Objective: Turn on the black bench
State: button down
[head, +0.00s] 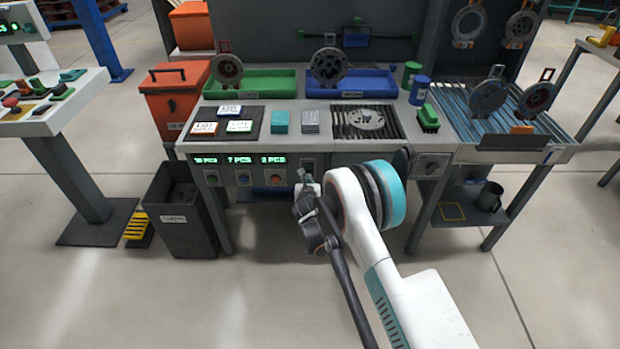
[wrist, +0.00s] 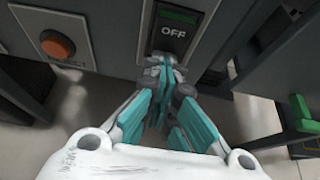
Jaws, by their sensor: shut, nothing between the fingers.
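The workbench (head: 350,145) stands in the middle of the head view, with a light grey top and a control strip along its front. In the wrist view a dark rocker switch (wrist: 173,38) marked "OFF" sits on the grey front panel (wrist: 120,35), with a dark green band above the word. My gripper (wrist: 165,68) is shut and empty, its fingertips at the switch's lower edge; I cannot tell whether they touch it. In the head view my gripper (head: 305,186) is in front of the strip, just right of the lit "2 PCS" display (head: 273,160).
An orange button (wrist: 57,45) is left of the switch. A dark bin (head: 182,212) stands at the bench's left front. A rotary knob (head: 431,167) is on the right front. A roller conveyor (head: 565,140) adjoins on the right. The floor in front is clear.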

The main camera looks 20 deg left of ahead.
jog(key=shift+r, duration=0.9)
jog(key=shift+s, duration=0.1)
